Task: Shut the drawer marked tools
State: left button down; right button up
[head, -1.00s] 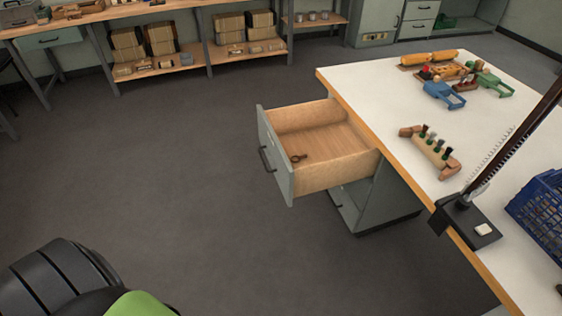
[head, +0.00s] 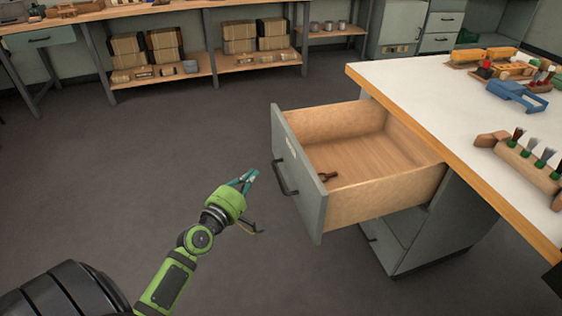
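The open drawer (head: 375,205) sticks out to the left from a grey cabinet under the workbench. Its grey front (head: 300,178) carries a dark bar handle (head: 284,178) and a small pale label whose writing is too small to read. A small dark brown tool (head: 328,176) lies inside near the front. My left gripper (head: 249,178), green with teal fingers, is just left of the handle with a visible gap, not touching it. Its fingers are too small and foreshortened to tell how far apart they are. My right gripper is not in view.
The white bench top (head: 440,95) with a wooden edge overhangs the drawer. A wooden block with brush tufts (head: 528,160) and a blue fixture (head: 517,96) stand on it. A lower drawer sits slightly out beneath. Floor left of the drawer is clear.

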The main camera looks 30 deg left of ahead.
pick_arm(q)
send_near(289, 147)
jog(key=w+a, duration=0.2)
jog(key=a, duration=0.1)
jog(key=w+d, duration=0.1)
jog(key=w, duration=0.2)
jog(key=shift+d, duration=0.35)
jog(key=shift+w+d, duration=0.25)
jog(key=shift+w, duration=0.1)
